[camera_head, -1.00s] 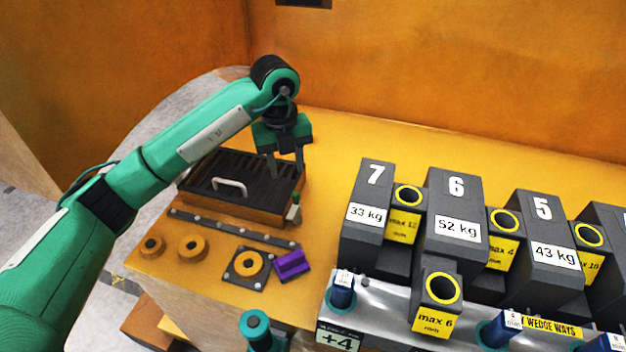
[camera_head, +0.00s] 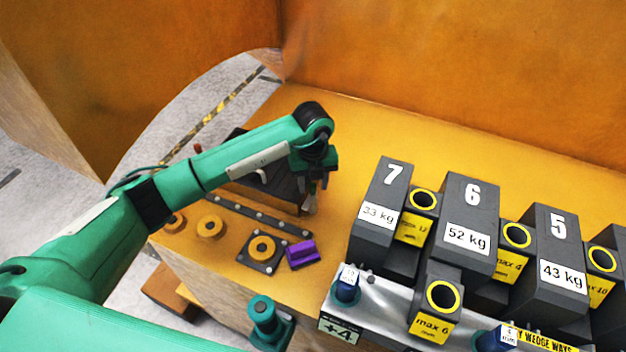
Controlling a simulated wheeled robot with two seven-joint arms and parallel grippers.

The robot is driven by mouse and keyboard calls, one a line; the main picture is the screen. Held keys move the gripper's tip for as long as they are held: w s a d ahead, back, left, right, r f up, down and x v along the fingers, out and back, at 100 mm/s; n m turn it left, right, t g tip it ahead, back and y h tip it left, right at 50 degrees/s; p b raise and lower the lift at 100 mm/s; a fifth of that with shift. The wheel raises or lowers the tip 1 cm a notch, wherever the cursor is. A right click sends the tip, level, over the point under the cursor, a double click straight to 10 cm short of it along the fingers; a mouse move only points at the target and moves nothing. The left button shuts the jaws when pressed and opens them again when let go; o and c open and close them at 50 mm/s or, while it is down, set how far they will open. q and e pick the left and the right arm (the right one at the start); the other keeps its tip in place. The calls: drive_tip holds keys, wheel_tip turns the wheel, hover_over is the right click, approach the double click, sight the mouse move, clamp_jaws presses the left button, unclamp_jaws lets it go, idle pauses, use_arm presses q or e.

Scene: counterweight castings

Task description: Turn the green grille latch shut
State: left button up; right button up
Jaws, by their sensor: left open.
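The dark slatted grille box (camera_head: 283,186) stands on the orange bench left of centre, with a white handle (camera_head: 262,175) on top. My left arm crosses in front of it and hides much of it. My left gripper (camera_head: 311,206) points down at the box's front right corner, with its jaws open. The green latch showed at that corner earlier; now it is hidden or too small to tell apart from the fingers. I cannot tell whether the fingers touch it. My right gripper is not in view.
A dark studded bar (camera_head: 258,217), yellow rings (camera_head: 210,228), a ring on a square plate (camera_head: 262,251) and a purple block (camera_head: 302,254) lie in front of the box. Numbered dark weights (camera_head: 467,222) stand to the right. The bench behind the box is clear.

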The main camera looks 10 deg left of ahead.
use_arm(q)
drive_tip(key=shift+f, duration=0.65)
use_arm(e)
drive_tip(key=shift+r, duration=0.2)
use_arm(q)
clamp_jaws()
drive_tip(key=shift+f+m+b, duration=0.15)
drive_tip(key=shift+m+b, duration=0.25)
drive_tip(key=shift+b, duration=0.35)
drive_tip(key=m+b, duration=0.5)
drive_tip(key=b, duration=0.2)
drive_tip(key=m+b, duration=0.6)
drive_tip(key=b, duration=0.2)
drive_tip(key=shift+w+a+f, duration=0.1)
drive_tip(key=shift+a, duration=0.05)
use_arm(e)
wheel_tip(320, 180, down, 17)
use_arm(q)
drive_tip(key=m+b, duration=0.4)
drive_tip(key=shift+b, duration=0.4)
drive_tip(key=shift+r+m+b, duration=0.25)
drive_tip(key=shift+m+b, duration=0.4)
drive_tip(key=shift+m, duration=0.35)
drive_tip(key=shift+r, duration=0.1)
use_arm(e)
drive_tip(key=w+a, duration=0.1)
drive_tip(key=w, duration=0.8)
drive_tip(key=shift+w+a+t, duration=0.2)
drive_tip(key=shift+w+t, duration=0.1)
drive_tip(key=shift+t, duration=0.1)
